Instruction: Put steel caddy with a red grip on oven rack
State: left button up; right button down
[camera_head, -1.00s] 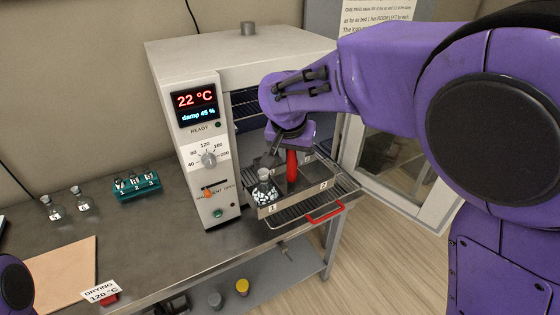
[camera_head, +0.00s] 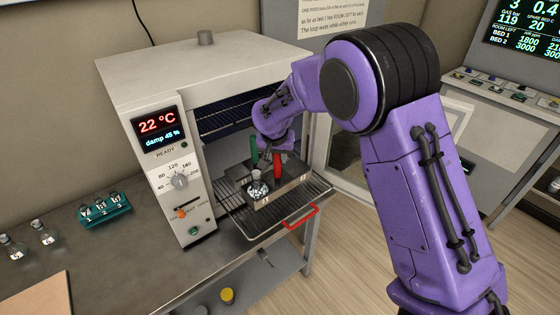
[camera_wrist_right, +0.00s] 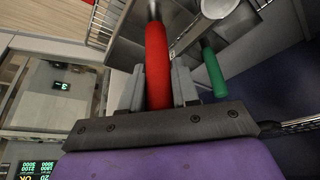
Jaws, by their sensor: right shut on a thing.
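The steel caddy (camera_head: 292,190) is over the pulled-out oven rack (camera_head: 246,224), level; I cannot tell if it touches the wires. Its red grip (camera_head: 277,166) stands upright. A glass flask (camera_head: 258,188) with white contents sits in its near left part. My right gripper (camera_head: 276,153) is above the caddy, shut on the red grip, which also shows between the fingers in the right wrist view (camera_wrist_right: 157,60). A green grip (camera_head: 254,156) stands just left of and behind the red one; it also shows in the wrist view (camera_wrist_right: 213,72). Its base is partly hidden. My left gripper is out of view.
The oven (camera_head: 165,95) is open, with another rack (camera_head: 222,115) inside. A red handle (camera_head: 300,216) fronts the pulled-out rack. A teal holder with vials (camera_head: 105,210) and loose flasks (camera_head: 42,234) stand on the bench at left. My right arm crosses the right side.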

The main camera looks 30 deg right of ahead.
jog(key=shift+s+d+p+x, duration=0.15)
jog(key=shift+p+x, duration=0.25)
jog(key=shift+x, duration=1.2)
jog(key=shift+s+d+p+x, duration=0.15)
jog(key=shift+p+x, duration=0.25)
jog(key=shift+x, duration=1.25)
jog(key=c, duration=0.8)
grip_release()
jog(key=b+v, duration=0.2)
jog(key=v, duration=1)
jog(key=shift+b, duration=0.4)
